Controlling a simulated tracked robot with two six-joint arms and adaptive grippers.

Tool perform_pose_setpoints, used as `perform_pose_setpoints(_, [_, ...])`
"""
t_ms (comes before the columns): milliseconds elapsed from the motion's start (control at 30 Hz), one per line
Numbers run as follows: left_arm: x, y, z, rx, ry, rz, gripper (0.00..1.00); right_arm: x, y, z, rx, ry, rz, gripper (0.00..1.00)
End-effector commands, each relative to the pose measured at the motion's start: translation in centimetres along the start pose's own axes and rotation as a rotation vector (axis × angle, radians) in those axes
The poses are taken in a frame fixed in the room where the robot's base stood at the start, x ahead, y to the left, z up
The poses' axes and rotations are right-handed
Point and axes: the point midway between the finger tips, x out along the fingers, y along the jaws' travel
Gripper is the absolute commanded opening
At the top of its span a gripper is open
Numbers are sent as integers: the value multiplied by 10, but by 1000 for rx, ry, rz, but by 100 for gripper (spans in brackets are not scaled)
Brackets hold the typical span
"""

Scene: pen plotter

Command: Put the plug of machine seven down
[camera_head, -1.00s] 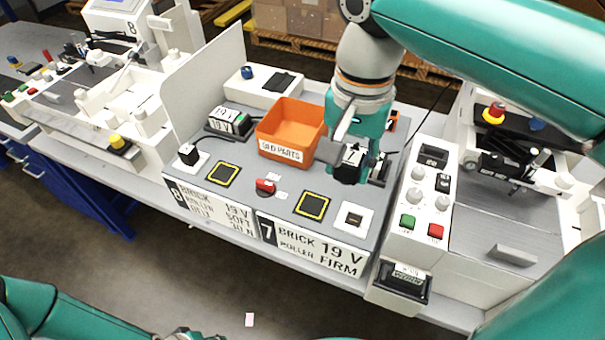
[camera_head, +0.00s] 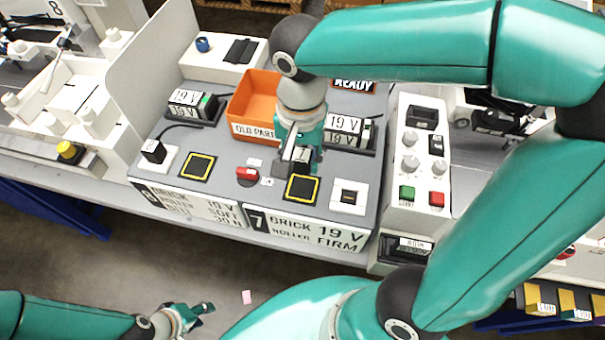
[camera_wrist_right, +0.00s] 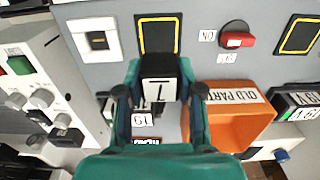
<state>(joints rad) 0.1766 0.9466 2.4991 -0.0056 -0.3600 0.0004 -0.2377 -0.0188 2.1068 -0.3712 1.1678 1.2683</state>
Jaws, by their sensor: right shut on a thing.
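The plug of machine seven (camera_wrist_right: 160,88) is a black block with a white label marked 7. My right gripper (camera_head: 296,158) is shut on it, with a finger on each side in the right wrist view (camera_wrist_right: 160,100). It is at the far edge of the yellow-framed black pad (camera_head: 302,188), which also shows in the wrist view (camera_wrist_right: 158,32). I cannot tell whether the plug touches the surface. The white socket plate of machine seven (camera_head: 348,198) is right of the pad, with no plug in it. My left gripper (camera_head: 185,318) is low at the bottom, far from the bench; its opening is unclear.
An orange old-parts bin (camera_head: 243,108) stands behind the gripper. A 19 V brick (camera_head: 343,124) sits in a cradle to the right. A red switch (camera_head: 247,174) is left of the pad. Machine six's plug (camera_head: 153,150) and pad (camera_head: 198,167) are further left.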

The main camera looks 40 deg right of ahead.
Motion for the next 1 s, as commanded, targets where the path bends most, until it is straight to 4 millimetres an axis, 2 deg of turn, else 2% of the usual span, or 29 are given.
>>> perform_pose_setpoints(100, [1, 0, 0, 0, 0, 0, 40, 17, 1, 0, 1, -1, 2, 0])
perform_pose_setpoints(267, [1, 0, 0, 0, 0, 0, 40, 26, 1, 0, 1, -1, 1, 0])
perform_pose_setpoints(533, [2, -1, 0, 0, 0, 0, 40, 61, 1, 0, 2, -1, 1, 0])
perform_pose_setpoints(967, [7, -2, 0, 0, 0, 0, 40, 70, 1, 0, 2, 0, -1, 0])
perform_pose_setpoints(1000, [5, -2, 0, 0, 0, 0, 40, 68, 1, 0, 2, 0, -1, 43])
